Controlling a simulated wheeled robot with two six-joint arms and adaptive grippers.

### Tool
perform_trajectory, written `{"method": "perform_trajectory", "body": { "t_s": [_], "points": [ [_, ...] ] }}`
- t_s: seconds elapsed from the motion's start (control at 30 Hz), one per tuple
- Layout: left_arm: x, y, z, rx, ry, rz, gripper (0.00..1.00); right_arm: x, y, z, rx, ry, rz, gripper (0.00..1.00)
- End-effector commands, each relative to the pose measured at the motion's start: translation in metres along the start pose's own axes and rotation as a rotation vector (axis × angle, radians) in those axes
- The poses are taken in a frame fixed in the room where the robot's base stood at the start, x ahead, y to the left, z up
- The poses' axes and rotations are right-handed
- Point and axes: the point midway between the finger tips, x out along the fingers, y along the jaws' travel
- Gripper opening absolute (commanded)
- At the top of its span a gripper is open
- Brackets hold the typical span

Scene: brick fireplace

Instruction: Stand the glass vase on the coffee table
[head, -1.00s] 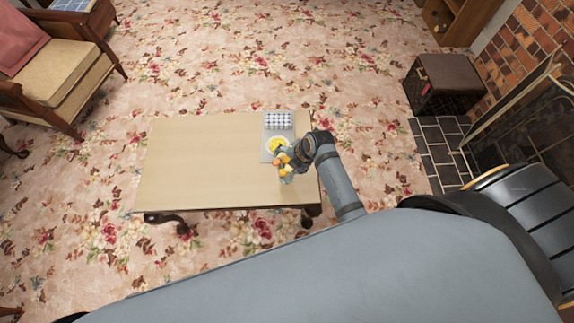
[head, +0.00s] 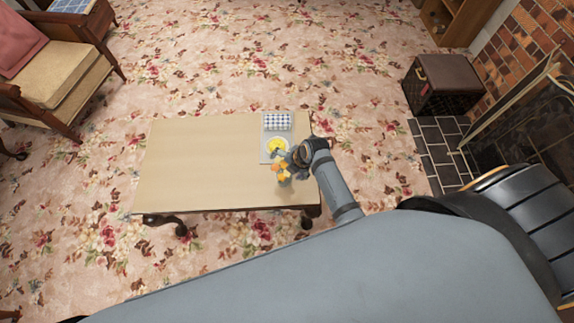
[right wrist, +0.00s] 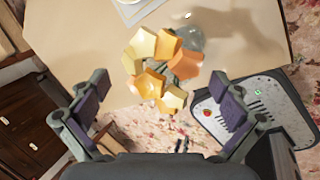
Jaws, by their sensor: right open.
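The glass vase (right wrist: 188,40) is small, clear and pale, and holds orange and yellow flowers (right wrist: 162,62). In the head view the vase (head: 286,182) is at the near right part of the pale wooden coffee table (head: 205,165), and it seems to stand upright on the top. My right gripper (head: 287,158) is just beside the flowers and partly covers them. In the right wrist view its two fingers are wide apart, with the flowers between and beyond them and nothing clamped. My left gripper is not in view.
The left of the tabletop is bare. An armchair (head: 60,80) is at far left; a dark box (head: 443,86) stands by the brick fireplace.

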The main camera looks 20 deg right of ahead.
Motion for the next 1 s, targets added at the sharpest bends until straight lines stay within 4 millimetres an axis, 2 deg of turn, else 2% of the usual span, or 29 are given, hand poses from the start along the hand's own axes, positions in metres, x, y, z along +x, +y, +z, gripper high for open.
{"method": "perform_trajectory", "body": {
  "t_s": [0.17, 0.4, 0.6, 0.73, 1.0],
  "points": [
    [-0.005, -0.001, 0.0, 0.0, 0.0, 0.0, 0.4, -0.021, 0.001, 0.001, -0.001, -0.002, 0.002, 1.0],
    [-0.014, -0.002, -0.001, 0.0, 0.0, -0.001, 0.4, -0.08, 0.001, 0.001, -0.002, -0.003, 0.001, 1.0],
    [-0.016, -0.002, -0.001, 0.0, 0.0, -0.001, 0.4, -0.112, 0.0, 0.001, -0.001, -0.001, 0.0, 1.0],
    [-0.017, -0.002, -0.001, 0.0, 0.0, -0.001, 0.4, -0.12, 0.0, 0.0, -0.001, -0.001, 0.0, 1.0],
    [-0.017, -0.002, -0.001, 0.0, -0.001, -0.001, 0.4, -0.12, 0.0, 0.0, 0.0, 0.0, 0.0, 1.0]
  ]
}}
